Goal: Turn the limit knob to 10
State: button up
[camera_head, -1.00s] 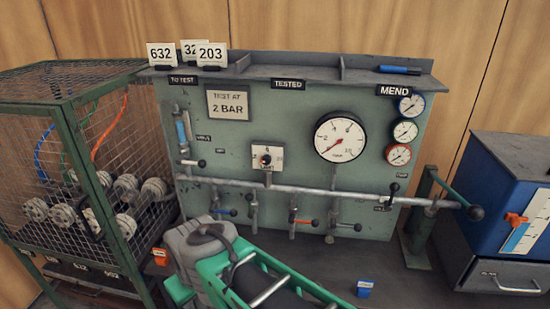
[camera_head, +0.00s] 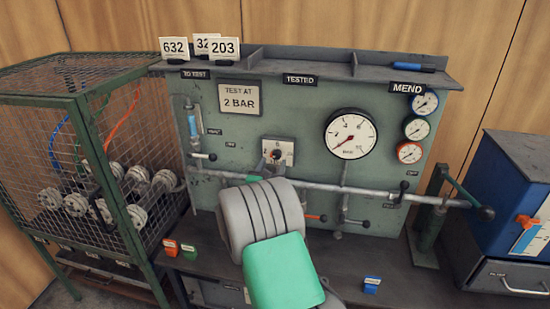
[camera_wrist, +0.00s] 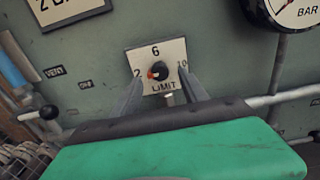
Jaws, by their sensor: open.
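The limit knob (camera_wrist: 158,71) is a small dark knob with an orange mark, on a pale plate (camera_wrist: 174,50) marked 2, 6, 10 and LIMIT. Its orange mark is on the left, towards the 2. The knob and plate also show in the head view (camera_head: 277,153), on the green panel. My gripper (camera_wrist: 160,75) is open, with one finger on each side of the knob and its tips near the plate. I cannot tell whether the fingers touch the knob. In the head view my green and grey wrist hides the panel below the plate.
A horizontal pipe (camera_head: 340,187) with valve levers runs below the plate. A large gauge (camera_head: 351,134) is to the right, with several small gauges beyond. A wire cage (camera_head: 70,130) stands left and a blue box (camera_head: 505,190) right. Number cards (camera_head: 223,48) stand on the shelf.

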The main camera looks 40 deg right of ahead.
aim_at(276, 156)
jog(key=x, duration=0.4)
jog(key=shift+w+d, duration=0.15)
jog(key=shift+w, duration=0.05)
jog(key=shift+c, duration=0.5)
grip_shut()
